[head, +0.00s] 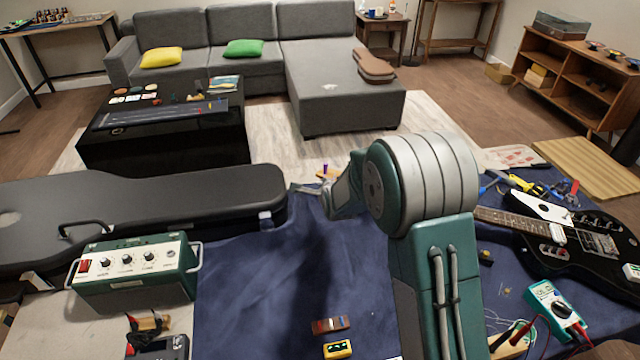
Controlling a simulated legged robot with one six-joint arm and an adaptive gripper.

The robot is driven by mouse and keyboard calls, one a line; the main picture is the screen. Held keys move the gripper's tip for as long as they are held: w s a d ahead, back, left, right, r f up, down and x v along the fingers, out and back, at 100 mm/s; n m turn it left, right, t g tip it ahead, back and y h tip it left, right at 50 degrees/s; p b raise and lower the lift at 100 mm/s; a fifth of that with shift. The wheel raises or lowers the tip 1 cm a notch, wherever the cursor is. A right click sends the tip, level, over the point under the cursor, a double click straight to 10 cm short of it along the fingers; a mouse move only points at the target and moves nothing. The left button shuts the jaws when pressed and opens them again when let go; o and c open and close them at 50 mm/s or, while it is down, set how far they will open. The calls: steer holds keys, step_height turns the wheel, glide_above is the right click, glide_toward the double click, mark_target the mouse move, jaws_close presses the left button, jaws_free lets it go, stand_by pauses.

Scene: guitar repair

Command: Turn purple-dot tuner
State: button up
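The black electric guitar (567,240) lies at the right, its neck (500,217) running left behind my arm. Left of the arm, in line with the neck, a small tan piece (328,174) with an upright purple mark (325,168) shows. It may be the headstock with the purple-dot tuner, but it is too small and covered to be sure. My gripper (303,189) is just left of and below the purple mark, by the cloth's far edge. I cannot tell whether it touches anything. The fingers are too small to read as open or shut.
A black guitar case (140,210) and a green amplifier (135,272) stand at the left. A red-brown block (331,325) and a yellow pedal (338,349) lie at the front of the blue cloth (240,320). A multimeter (555,308) lies right. The cloth's middle is clear.

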mark_target(321, 183)
steer(key=x, duration=0.7)
steer(key=shift+w, duration=0.2)
steer(key=shift+f, duration=0.15)
steer(key=shift+c, duration=0.3)
jaws_close()
